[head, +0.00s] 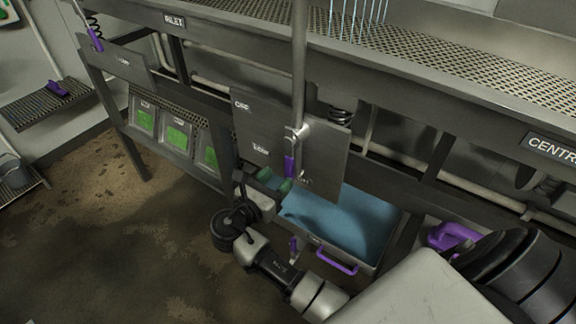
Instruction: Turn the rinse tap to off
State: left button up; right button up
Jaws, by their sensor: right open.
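The rinse tap has a purple lever (289,165) hanging down from a metal pivot on a grey plate (325,165). The OFF mark is at the plate's upper left; smaller marks lie to the left of the lever and near its lower end, too small to read surely. The lever points down, away from OFF. My right gripper (275,181) is open, its greenish fingertips just below and left of the lever's lower end. I cannot tell whether they touch it. My left gripper is not in view.
A blue-filled tray (378,222) with a purple handle sits below the plate. A vertical pipe (300,60) runs down to the tap. The perforated conveyor (440,60) runs above. Green-fronted panels (178,139) stand at left. The floor at lower left is clear.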

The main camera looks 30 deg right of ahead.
aim_at(287, 168)
jog(key=x, duration=0.5)
jog(key=shift+w+d+f, duration=0.1)
jog(key=shift+w+d, duration=0.05)
grip_shut()
